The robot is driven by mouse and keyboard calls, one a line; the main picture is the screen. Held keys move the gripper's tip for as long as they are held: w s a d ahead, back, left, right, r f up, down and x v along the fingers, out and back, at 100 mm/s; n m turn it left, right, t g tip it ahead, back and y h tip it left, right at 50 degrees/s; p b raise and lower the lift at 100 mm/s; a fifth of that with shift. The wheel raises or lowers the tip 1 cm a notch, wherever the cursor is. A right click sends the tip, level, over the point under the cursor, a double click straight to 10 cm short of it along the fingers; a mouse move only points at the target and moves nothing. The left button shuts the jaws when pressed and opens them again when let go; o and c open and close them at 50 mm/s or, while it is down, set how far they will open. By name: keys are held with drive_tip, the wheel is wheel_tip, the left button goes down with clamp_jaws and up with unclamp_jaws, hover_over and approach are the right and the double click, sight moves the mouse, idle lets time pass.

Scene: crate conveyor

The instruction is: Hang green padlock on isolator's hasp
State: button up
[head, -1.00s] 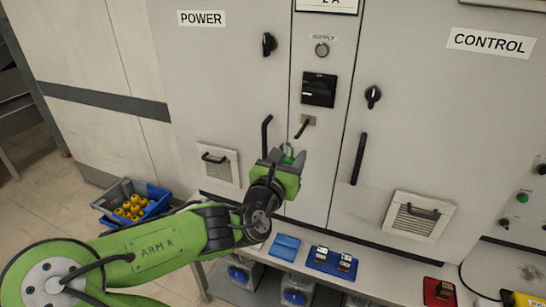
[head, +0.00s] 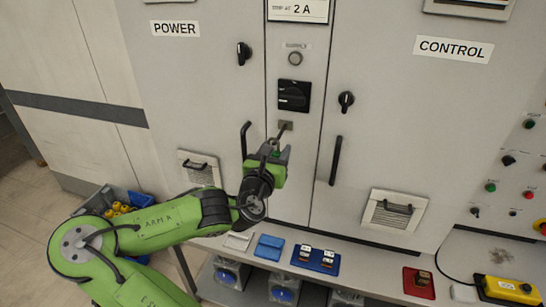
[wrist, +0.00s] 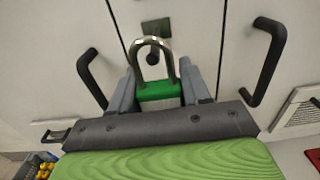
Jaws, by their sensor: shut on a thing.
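The green padlock (wrist: 160,91) is held between the two grey fingers of my gripper (wrist: 163,88), its steel shackle upward. In the head view, my gripper (head: 270,154) is in front of the cabinet's narrow middle panel, and only a little of the padlock shows there. The hasp (head: 285,126) is a small metal plate with a dark projecting bar, below the black isolator switch (head: 294,95). In the wrist view, the hasp plate (wrist: 155,27) appears just above the shackle and the bar's end shows through the loop. I cannot tell whether they touch.
Black door handles (head: 335,160) stand out on both sides of the panel. Below is a bench with a blue tray (head: 316,266) of padlocks, a blue pad (head: 269,247) and a red tray (head: 418,290). A crate of yellow items (head: 118,200) stands at left.

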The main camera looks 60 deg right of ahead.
drive_tip(key=shift+w+d+f+b, duration=0.15)
drive_tip(key=shift+d+f+b, duration=0.1)
drive_tip(key=shift+d, duration=0.55)
drive_tip(key=shift+w+d+f+b, duration=0.1)
drive_tip(key=shift+d+f+b, duration=0.15)
drive_tip(key=shift+d, duration=0.55)
drive_tip(key=o, duration=1.2)
drive_tip(key=shift+c, duration=0.2)
drive_tip(key=shift+a, duration=0.1)
drive_tip(key=a, duration=0.3)
drive_tip(key=a+p, duration=0.1)
drive_tip(key=a, duration=0.1)
drive_tip(key=shift+s, duration=0.35)
drive_tip(key=s+a+b, duration=0.1)
drive_tip(key=a+b, duration=0.9)
drive_tip(key=shift+s+a, duration=0.15)
drive_tip(key=shift+s, duration=0.25)
